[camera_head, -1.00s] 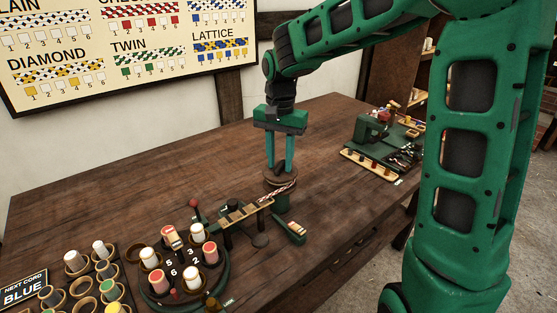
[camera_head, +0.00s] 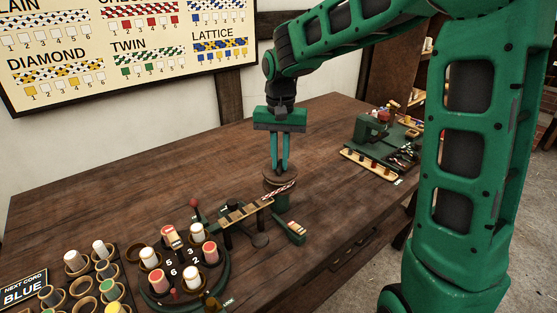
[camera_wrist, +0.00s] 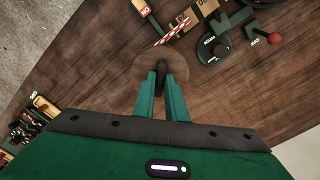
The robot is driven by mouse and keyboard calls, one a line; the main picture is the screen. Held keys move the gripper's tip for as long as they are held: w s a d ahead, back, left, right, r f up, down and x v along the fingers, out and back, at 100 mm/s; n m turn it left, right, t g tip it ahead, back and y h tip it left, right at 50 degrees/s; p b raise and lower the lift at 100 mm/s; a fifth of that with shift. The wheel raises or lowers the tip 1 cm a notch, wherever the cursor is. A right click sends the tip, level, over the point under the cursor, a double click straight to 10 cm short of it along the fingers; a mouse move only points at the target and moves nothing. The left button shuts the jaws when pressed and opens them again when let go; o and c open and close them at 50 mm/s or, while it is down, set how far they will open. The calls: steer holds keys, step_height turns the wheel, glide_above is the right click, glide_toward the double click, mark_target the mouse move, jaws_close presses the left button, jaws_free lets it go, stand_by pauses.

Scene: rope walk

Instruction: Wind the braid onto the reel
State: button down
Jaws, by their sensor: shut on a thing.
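The reel (camera_head: 268,181) stands on the table below my gripper, with a round wooden top above a green body. In the wrist view its wooden disc (camera_wrist: 144,72) lies under the fingertips, with a dark peg (camera_wrist: 162,68) at its middle. My gripper (camera_head: 280,169) points down and is shut on this peg; the fingers hide part of it. The red-and-white braid (camera_head: 279,191) runs from the wooden guide (camera_head: 240,213) to the reel's side. It also shows in the wrist view (camera_wrist: 173,31) at the disc's far edge. Whether any braid is wound round the reel is hidden.
A round braiding table (camera_head: 184,280) with several bobbins stands at front left, beside a red-knobbed lever (camera_head: 194,203). A green labelled piece (camera_head: 290,232) lies right of the guide. A green machine (camera_head: 372,133) stands at back right. The table behind the reel is clear.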

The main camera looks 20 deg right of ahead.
steer(key=n, duration=0.7)
steer(key=shift+r, duration=0.1)
steer(key=n, duration=0.4)
steer(key=shift+w, duration=0.1)
steer(key=n, duration=0.3)
steer(key=shift+n, duration=0.3)
steer(key=n, duration=1.2)
steer(key=shift+w+d+r, duration=0.1)
steer(key=c, duration=1.9)
jaws_free()
steer(key=shift+o, duration=0.5)
